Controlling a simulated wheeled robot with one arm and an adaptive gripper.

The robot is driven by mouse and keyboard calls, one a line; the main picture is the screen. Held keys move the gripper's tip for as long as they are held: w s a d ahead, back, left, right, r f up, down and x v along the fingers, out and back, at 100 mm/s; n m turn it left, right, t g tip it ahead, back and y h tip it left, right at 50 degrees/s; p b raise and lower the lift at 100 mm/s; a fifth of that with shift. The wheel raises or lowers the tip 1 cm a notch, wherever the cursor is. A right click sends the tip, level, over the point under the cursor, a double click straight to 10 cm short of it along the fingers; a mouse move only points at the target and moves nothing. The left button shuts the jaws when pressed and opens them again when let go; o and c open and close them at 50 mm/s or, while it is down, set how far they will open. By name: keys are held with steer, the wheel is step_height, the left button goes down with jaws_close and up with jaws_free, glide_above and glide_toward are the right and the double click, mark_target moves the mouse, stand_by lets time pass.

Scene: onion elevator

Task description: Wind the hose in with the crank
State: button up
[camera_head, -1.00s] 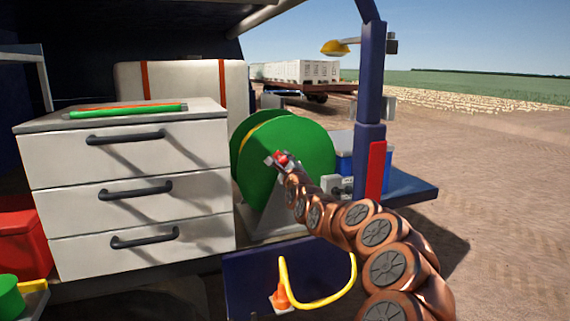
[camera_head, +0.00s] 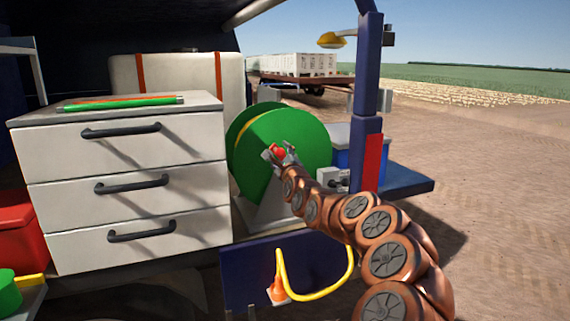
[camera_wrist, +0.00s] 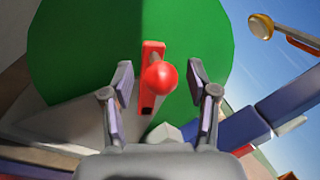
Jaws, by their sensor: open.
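The green hose reel (camera_head: 306,150) stands on a grey stand at the right of the drawers. In the wrist view its green side disc (camera_wrist: 85,50) fills much of the picture. The crank is a red arm (camera_wrist: 151,48) on the disc with a round red knob (camera_wrist: 160,77) facing me. My gripper (camera_wrist: 160,88) is open, with one finger on each side of the knob and a gap on both sides. In the head view my gripper (camera_head: 281,155) is at the reel's face, by the red crank knob (camera_head: 278,151). A yellow hose (camera_head: 318,294) hangs in a loop below the reel.
A white drawer unit (camera_head: 120,165) is left of the reel. A blue post with a red panel (camera_head: 372,160) and a blue box (camera_head: 345,150) are to the right. An orange cone (camera_head: 278,290) is by the hose. Open dirt ground lies at the right.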

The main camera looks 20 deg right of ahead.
steer(key=shift+s, duration=0.75)
steer(key=s+a+f, duration=0.1)
steer(key=s+f, duration=0.1)
steer(key=s, duration=0.8)
steer(key=shift+a, duration=0.15)
